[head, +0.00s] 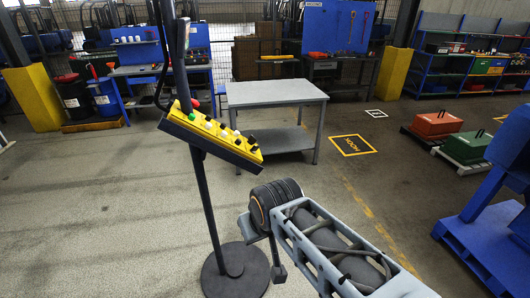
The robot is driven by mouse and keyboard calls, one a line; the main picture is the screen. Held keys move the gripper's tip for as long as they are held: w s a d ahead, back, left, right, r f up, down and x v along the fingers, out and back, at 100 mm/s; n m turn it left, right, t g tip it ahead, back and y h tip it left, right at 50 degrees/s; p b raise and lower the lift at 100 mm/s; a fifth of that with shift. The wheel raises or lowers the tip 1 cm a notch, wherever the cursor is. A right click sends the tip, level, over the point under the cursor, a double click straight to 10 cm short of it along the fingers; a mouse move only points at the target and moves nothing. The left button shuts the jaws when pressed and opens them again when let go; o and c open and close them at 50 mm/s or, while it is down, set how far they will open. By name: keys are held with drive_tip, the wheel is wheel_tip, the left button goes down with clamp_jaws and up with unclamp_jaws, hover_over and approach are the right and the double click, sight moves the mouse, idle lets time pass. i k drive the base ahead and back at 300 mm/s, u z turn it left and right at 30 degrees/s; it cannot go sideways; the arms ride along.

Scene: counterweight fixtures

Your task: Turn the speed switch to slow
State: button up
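A yellow control box (213,136) with a black underside is mounted, slanted, on a black pole stand (207,215) left of centre. A red button (195,103), small white and green buttons and several black knobs sit on its top face. The black knobs (237,133) are toward its right end. No labels are legible, so I cannot tell which one is the speed switch or where it points. My gripper (278,268) seems to be the small dark part below my black wrist joint, lower right of the box and apart from it. Its fingers are mostly hidden.
A grey table (275,95) stands behind the box. A yellow-outlined floor mark (353,145), red (437,123) and green (466,146) weights and a blue fixture (490,225) are to the right. The round stand base (236,270) is near my arm. Floor to the left is clear.

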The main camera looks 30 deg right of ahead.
sight(252, 140)
drive_tip(key=u, duration=0.1)
drive_tip(key=k, duration=0.45)
drive_tip(key=z, duration=1.25)
drive_tip(key=i, duration=1.35)
drive_tip(key=u, duration=1)
drive_tip(key=i, duration=0.25)
drive_tip(key=u, duration=0.25)
